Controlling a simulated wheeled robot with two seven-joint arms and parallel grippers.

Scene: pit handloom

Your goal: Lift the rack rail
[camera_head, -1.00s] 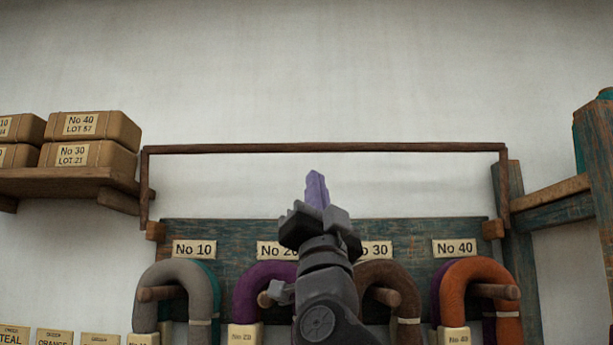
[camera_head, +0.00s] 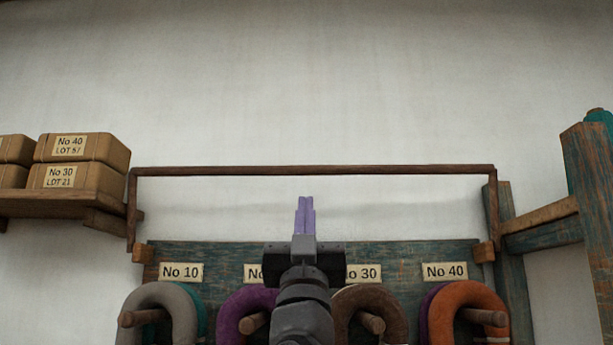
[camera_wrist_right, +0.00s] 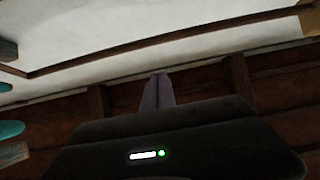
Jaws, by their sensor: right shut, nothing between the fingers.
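The rack rail (camera_head: 315,170) is a thin brown bar with a downward arm at each end, standing raised above the blue-green rack board (camera_head: 400,253). Its arms reach down to wooden blocks at the board's ends. My right gripper (camera_head: 306,200) is in the middle, below the rail in the head view, with its purple fingers shut and pointing up. Nothing shows between them. In the right wrist view the fingers (camera_wrist_right: 158,80) point toward a long dark bar, likely the rail (camera_wrist_right: 170,38), with a gap in the picture. My left gripper is not in view.
A shelf (camera_head: 60,205) with wrapped parcels stands at left, a wooden post (camera_head: 590,200) at right. The wall above the rail is bare.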

